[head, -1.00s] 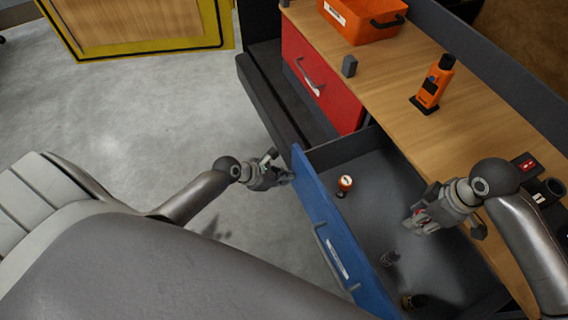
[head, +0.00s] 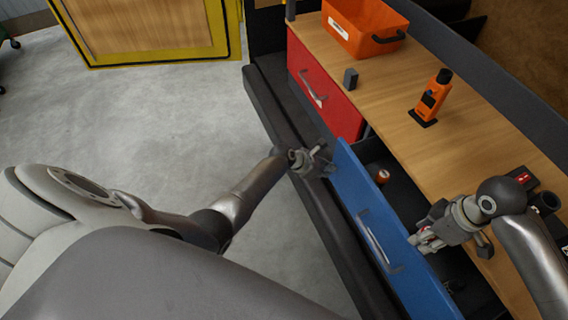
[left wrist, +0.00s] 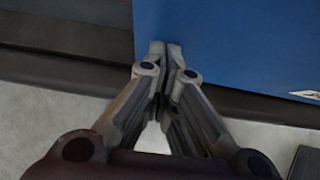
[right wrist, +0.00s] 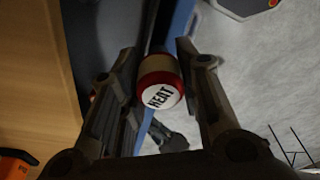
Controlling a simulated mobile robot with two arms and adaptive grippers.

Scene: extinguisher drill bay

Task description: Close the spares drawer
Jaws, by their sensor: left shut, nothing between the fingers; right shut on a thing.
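The spares drawer is blue-fronted (head: 365,220) and stands partly open below the wooden worktop, with a narrow strip of its inside showing. My left gripper (head: 328,163) is shut and empty, its fingertips at the left end of the blue front; in the left wrist view the fingertips (left wrist: 166,48) are against or very near the blue panel. My right gripper (head: 424,243) is shut on a small red and tan piece with a white end reading "HEAT" (right wrist: 160,92). It is above the drawer's top edge near the worktop.
A closed red drawer (head: 322,90) is to the left. The worktop (head: 400,95) bears an orange bin (head: 362,30) and an orange bottle (head: 432,97). Bare floor (head: 170,120) lies left.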

